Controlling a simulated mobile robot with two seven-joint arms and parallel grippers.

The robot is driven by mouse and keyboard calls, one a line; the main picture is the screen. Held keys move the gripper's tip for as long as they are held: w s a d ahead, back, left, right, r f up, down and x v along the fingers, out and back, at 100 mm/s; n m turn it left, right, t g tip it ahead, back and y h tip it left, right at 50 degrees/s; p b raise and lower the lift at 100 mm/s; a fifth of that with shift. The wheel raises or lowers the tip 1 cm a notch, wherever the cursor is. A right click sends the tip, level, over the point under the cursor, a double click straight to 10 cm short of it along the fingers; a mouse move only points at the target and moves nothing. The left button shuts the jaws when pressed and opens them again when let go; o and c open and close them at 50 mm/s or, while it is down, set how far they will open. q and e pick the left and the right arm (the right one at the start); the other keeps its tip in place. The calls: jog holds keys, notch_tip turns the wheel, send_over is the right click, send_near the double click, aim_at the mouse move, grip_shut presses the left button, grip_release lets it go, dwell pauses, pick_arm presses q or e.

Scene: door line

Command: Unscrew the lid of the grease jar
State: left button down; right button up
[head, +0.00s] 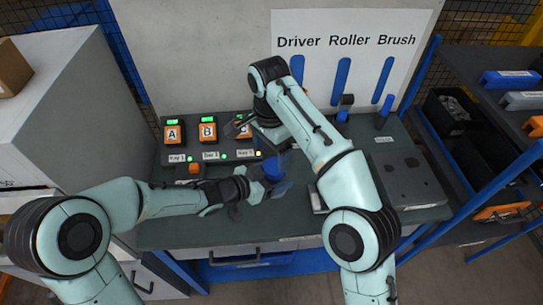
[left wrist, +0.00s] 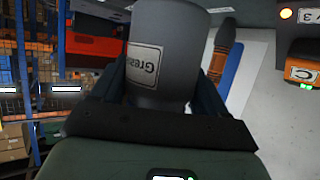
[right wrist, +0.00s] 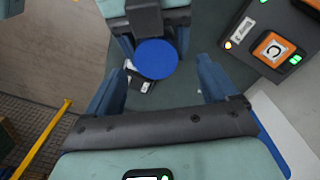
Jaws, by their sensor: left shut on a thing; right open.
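The grease jar (left wrist: 165,50) is a grey cylinder with a white "Grease" label, held between the fingers of my left gripper (left wrist: 160,88). Its blue lid (head: 272,171) faces up at the middle of the bench in the head view. My left gripper (head: 245,188) reaches it from the left and is shut around the jar's body. My right gripper (right wrist: 163,68) is open above the jar. In the right wrist view the round lid (right wrist: 156,57) shows between its spread fingers, and no contact is seen. The right fingertips are unclear in the head view.
Orange chargers A (head: 172,133), B (head: 207,131) and C stand on a dark panel behind the jar. A grey box (head: 408,175) sits on the bench at right. Blue-handled tools stand before the white tool board (head: 425,75). The front of the workbench (head: 220,236) is clear.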

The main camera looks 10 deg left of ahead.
aim_at(274, 166)
notch_tip(274, 166, up, 2)
jog(key=shift+w+n, duration=0.1)
jog(key=shift+n, duration=0.5)
jog(key=shift+d+r+n, duration=0.3)
jog(key=shift+r+n, duration=0.2)
jog(key=shift+r, duration=0.25)
jog(key=shift+d+f, duration=0.1)
jog(key=shift+f, duration=3.8)
jog(key=c, duration=1.1)
jog(key=shift+n, duration=1.7)
